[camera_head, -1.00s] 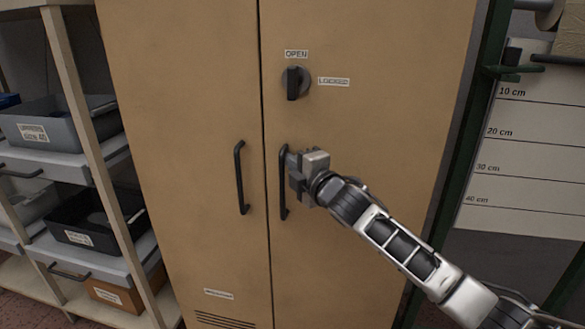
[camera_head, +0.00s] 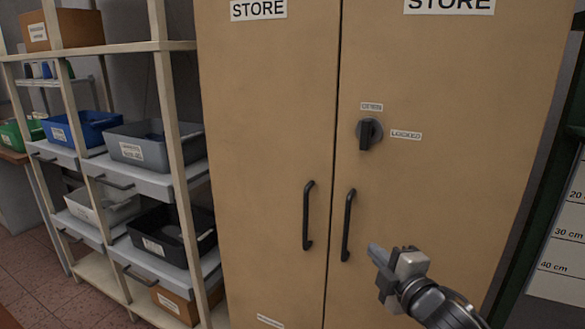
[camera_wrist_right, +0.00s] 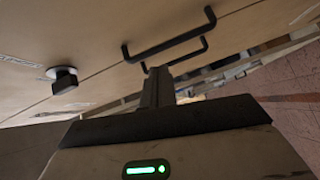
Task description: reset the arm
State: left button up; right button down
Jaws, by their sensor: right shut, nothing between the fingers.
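My right gripper (camera_head: 378,252) is shut and empty, in front of the right door of the tan cabinet (camera_head: 265,130). It is to the right of the right door handle (camera_head: 348,225) and apart from it. The left door handle (camera_head: 308,215) is beside it. The wrist view shows the shut fingers (camera_wrist_right: 158,85) pointing toward the two black handles (camera_wrist_right: 175,45). The black knob (camera_head: 369,134) points vertically, below the label that seems to read OPEN; a LOCKED label is to its right. Both doors look closed. My left gripper is not in view.
A shelf rack (camera_head: 160,90) stands to the left, with a blue bin (camera_head: 85,130), a grey bin (camera_head: 150,143) and a black bin (camera_head: 170,238). A dark green post (camera_head: 545,180) and a cm-marked board (camera_head: 562,240) stand at the right.

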jog(key=s+a+f+m+g, duration=0.3)
jog(key=s+f+m, duration=0.5)
jog(key=s+f, duration=0.3)
jog(key=s+a+f+m+g+h, duration=0.1)
jog(key=s+a+f+m+g, duration=0.2)
jog(key=s+f+m, duration=0.5)
jog(key=s+f, duration=0.3)
jog(key=s, duration=0.5)
jog(key=shift+f, duration=0.2)
